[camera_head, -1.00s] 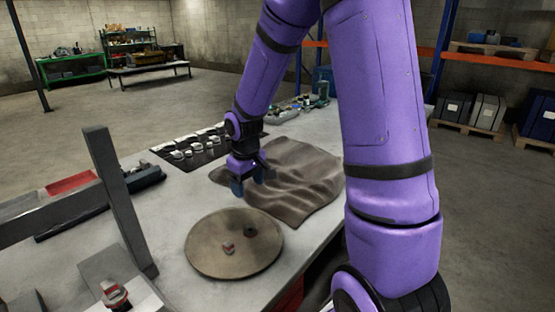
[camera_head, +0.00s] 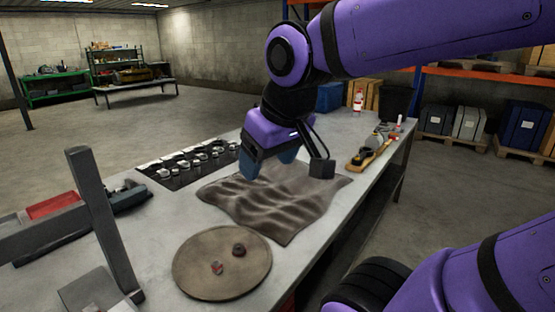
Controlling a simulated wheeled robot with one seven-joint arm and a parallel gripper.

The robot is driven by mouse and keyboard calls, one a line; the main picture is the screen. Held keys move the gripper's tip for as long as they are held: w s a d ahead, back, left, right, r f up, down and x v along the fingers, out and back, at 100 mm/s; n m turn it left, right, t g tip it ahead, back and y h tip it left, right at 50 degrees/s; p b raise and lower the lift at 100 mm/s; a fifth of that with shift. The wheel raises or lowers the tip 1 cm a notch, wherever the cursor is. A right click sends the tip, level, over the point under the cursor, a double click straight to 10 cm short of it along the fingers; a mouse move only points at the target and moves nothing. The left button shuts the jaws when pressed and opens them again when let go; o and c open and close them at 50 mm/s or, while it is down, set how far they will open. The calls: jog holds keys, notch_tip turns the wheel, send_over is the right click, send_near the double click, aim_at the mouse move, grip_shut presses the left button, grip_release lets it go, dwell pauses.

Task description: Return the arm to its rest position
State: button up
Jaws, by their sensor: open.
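My purple arm reaches in from the right, bent at an elbow at the top of the picture. The cloth lies crumpled on the grey workbench (camera_head: 150,240).
A round brown plate (camera_head: 205,275) with two small parts lies at the front of the bench. A black mat (camera_head: 165,180) with several metal parts lies behind left. A grey metal frame (camera_head: 100,225) stands at left. A wooden tray (camera_head: 368,155) lies at right.

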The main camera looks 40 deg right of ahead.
jog(key=shift+s+a+r, duration=0.1)
jog(key=shift+s+r, duration=0.05)
jog(key=shift+s, duration=0.5)
jog(key=shift+s+a+r, duration=0.1)
jog(key=shift+s+r, duration=0.05)
jog(key=shift+s, duration=0.5)
